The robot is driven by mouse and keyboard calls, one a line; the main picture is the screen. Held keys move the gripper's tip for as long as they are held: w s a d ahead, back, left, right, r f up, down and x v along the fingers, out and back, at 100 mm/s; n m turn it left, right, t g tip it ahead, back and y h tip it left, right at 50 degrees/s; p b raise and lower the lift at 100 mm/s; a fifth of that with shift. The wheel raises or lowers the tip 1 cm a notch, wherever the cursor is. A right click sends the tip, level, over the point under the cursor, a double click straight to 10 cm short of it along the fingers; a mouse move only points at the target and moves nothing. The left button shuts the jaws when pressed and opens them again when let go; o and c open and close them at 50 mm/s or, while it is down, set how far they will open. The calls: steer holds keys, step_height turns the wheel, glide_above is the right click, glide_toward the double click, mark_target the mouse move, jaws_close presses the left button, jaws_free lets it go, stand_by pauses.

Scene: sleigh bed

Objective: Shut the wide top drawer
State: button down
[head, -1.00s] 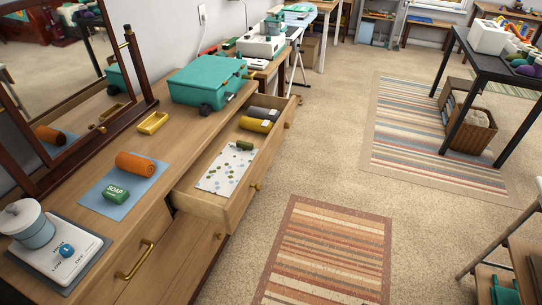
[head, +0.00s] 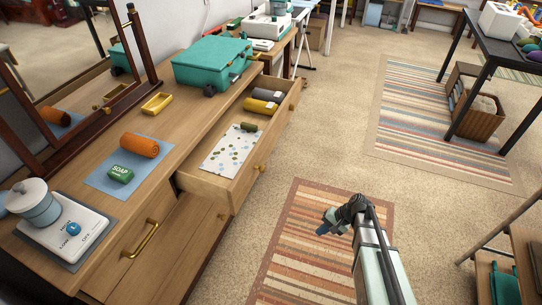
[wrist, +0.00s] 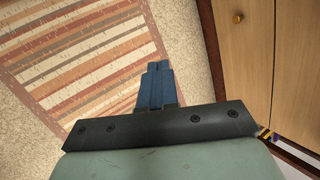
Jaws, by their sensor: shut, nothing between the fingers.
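The wide top drawer (head: 250,165) of the wooden dresser (head: 185,105) is pulled well out in the head view. It holds a patterned cloth, a small green roll and yellow and grey rolls. Two brass knobs sit on its front, one of them the near knob (head: 262,167). My gripper (head: 329,224) is over the striped rug, to the right of the drawer and clear of it. In the wrist view my blue fingers (wrist: 157,75) are together and empty. A dresser front with a small knob (wrist: 238,17) shows at the right there.
A teal case (head: 212,65), a yellow tray (head: 157,103), an orange roll (head: 140,145) and green soap (head: 120,174) are on the dresser top. Striped rugs (head: 300,235) lie on open carpet. A black table (head: 495,50) stands at the upper right.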

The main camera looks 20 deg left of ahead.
mark_target(263, 153)
steer(key=w+a+r+m+t+y, duration=0.1)
steer(key=w+a+r+m+y, duration=0.55)
steer(key=r, duration=0.25)
steer(key=w+a+r+m+t+y, duration=0.1)
steer(key=w+a+r+m+y, duration=0.5)
steer(key=r, duration=0.3)
steer(key=a+m, duration=0.1)
steer(key=a, duration=0.3)
steer(key=a+m, duration=0.1)
steer(key=a, duration=0.4)
steer(key=a+m, duration=0.2)
steer(key=a, duration=0.3)
steer(key=shift+w+r+h, duration=0.25)
steer(key=shift+r, duration=0.15)
steer(key=a, duration=2.2)
steer(key=shift+a, duration=0.3)
steer(key=shift+d, duration=0.1)
steer(key=d, duration=1.4)
